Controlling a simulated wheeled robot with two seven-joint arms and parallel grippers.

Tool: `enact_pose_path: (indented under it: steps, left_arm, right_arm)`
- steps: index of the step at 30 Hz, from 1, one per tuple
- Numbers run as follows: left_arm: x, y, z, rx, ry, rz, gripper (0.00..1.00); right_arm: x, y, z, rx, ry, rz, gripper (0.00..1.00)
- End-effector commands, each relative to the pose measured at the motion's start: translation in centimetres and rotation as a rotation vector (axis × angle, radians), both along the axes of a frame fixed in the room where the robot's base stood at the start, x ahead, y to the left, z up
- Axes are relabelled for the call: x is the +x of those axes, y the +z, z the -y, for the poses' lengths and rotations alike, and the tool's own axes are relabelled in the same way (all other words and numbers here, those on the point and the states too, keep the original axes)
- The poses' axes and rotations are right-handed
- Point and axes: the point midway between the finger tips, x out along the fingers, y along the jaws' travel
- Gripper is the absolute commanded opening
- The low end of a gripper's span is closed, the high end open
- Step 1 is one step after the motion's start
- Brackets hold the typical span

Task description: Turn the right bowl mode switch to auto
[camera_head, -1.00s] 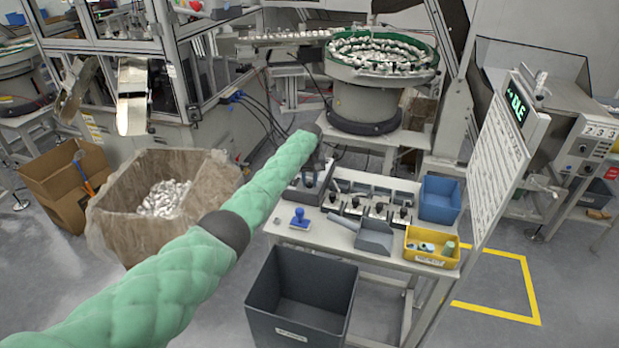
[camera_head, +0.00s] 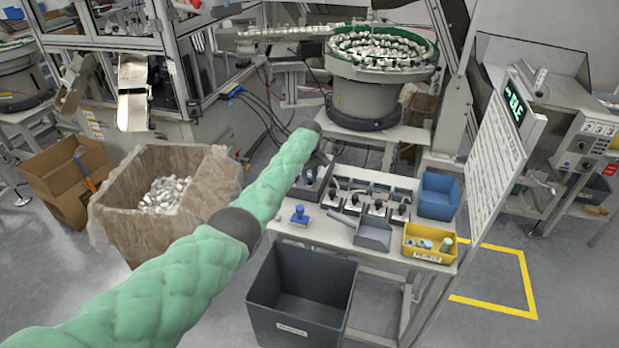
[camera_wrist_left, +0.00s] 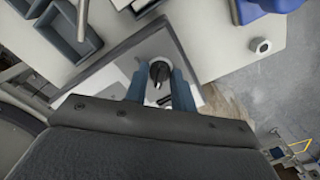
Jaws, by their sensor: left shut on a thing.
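In the left wrist view, a black rotary knob (camera_wrist_left: 159,70) sits on a light panel of a grey box. My left gripper (camera_wrist_left: 160,84) has its two blue fingers on either side of the knob and is shut on it. A small dark slot or mark shows below the knob between the fingers. In the head view, my green-sleeved left arm reaches to the grey switch box (camera_head: 303,192) at the left end of the bench, where the gripper (camera_head: 309,174) is small and partly hidden by the wrist. The switch's labels cannot be read. My right gripper is not in view.
On the bench are several black-knobbed fixtures (camera_head: 376,207), a blue stamp (camera_head: 299,214), a grey scoop bin (camera_head: 373,235), a blue bin (camera_head: 438,196) and a yellow bin (camera_head: 429,241). A bowl feeder (camera_head: 372,90) stands behind. A dark crate (camera_head: 303,325) stands on the floor in front.

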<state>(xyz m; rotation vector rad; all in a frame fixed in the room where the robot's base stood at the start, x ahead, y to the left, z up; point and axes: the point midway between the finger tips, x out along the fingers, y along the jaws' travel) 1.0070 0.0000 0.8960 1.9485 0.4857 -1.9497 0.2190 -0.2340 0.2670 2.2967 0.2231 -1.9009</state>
Motion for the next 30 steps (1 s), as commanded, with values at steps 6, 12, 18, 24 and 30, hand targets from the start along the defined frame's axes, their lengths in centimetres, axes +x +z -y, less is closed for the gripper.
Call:
enact_pose_path:
  steps: [6, 12, 18, 24, 30]
  left_arm:
    - [0.1, 0.2, 0.0, 0.0, -0.001, 0.004, 0.03]
    - [0.1, 0.1, 0.0, -0.001, -0.001, 0.003, 0.47]
    - [0.1, 0.1, 0.0, 0.0, -0.001, 0.001, 0.47]
    - [0.1, 1.5, 0.0, -0.002, -0.002, 0.005, 0.47]
    - [0.2, 4.6, 0.0, -0.001, -0.002, 0.004, 0.47]
  right_arm:
    - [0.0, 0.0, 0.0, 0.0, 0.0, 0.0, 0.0]
    - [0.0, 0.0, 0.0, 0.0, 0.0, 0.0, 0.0]
    - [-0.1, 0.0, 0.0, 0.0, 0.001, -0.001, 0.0]
    - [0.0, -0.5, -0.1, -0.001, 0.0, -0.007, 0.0]
    - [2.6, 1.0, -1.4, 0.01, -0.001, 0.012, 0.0]
